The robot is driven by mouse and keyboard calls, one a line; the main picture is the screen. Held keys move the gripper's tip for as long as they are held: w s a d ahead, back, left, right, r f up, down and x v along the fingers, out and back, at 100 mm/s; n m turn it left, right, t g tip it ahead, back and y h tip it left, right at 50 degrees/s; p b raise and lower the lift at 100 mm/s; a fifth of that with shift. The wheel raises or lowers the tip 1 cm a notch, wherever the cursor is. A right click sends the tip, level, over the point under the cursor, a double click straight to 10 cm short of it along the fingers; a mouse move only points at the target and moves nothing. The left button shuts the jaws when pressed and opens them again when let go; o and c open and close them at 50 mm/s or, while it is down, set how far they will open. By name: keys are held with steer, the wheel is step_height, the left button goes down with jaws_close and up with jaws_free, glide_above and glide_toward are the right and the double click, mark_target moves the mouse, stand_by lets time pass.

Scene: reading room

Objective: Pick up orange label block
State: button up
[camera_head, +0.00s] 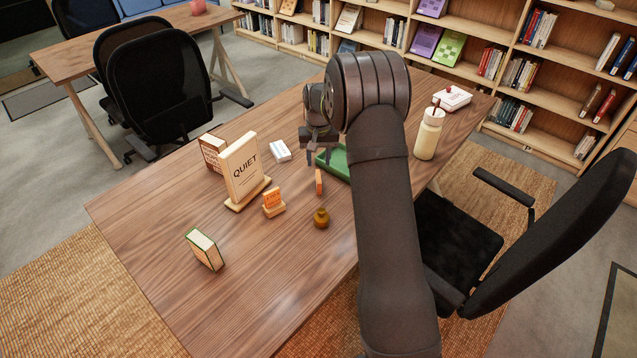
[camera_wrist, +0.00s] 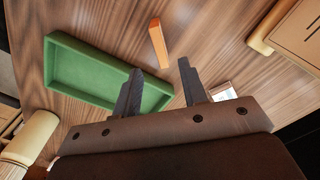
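A slim orange block (camera_head: 319,182) stands on the wooden table, just in front of the green tray. It also shows in the wrist view (camera_wrist: 158,43), beyond my fingertips. A second orange piece, a small orange sign on a wooden base (camera_head: 273,203), stands to its left; I cannot tell for certain which of the two is the label block, as no lettering is readable on the slim one. My gripper (camera_head: 312,158) is above the table near the tray. In the wrist view my gripper (camera_wrist: 160,68) has its two fingers apart, with nothing between them.
The green tray (camera_wrist: 67,75) lies beside the orange block, partly hidden by my arm in the head view. A QUIET sign (camera_head: 243,169), a white box (camera_head: 280,151), a brass-coloured knob (camera_head: 321,218), a green-edged book (camera_head: 205,250) and a cream bottle (camera_head: 428,134) stand around.

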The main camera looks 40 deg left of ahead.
mark_target(318, 175)
step_height(318, 175, down, 10)
steer(key=shift+w+a+r, duration=0.1)
steer(key=shift+r, duration=0.1)
jaws_close()
stand_by(0.4)
